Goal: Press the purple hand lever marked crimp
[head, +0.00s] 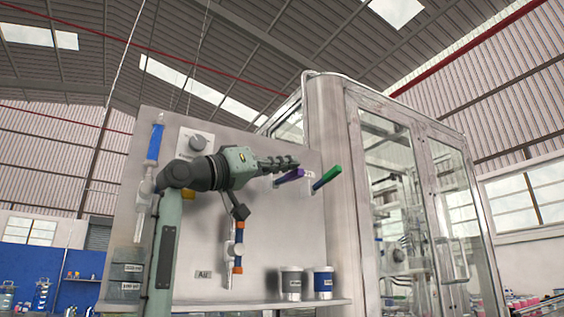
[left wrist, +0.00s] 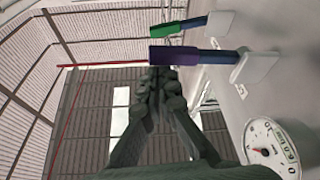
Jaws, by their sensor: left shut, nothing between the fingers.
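The purple lever (head: 288,177) sticks out from the upright steel panel; its end shows large in the left wrist view (left wrist: 175,56). A small label by its base is too small to read. My left gripper (head: 294,162) comes in from the left and is shut and empty. Its fingertips are at the lever and overlap it in the head view. In the left wrist view the fingertips (left wrist: 160,76) lie right beside the purple lever's end; I cannot tell whether they touch. My right gripper is not in view.
A green lever (head: 327,177) sits just right of the purple one, also in the left wrist view (left wrist: 178,29). A dial gauge (left wrist: 271,146) is on the panel. Two cans (head: 323,283) stand on the shelf below. A glass-doored cabinet (head: 395,200) is at right.

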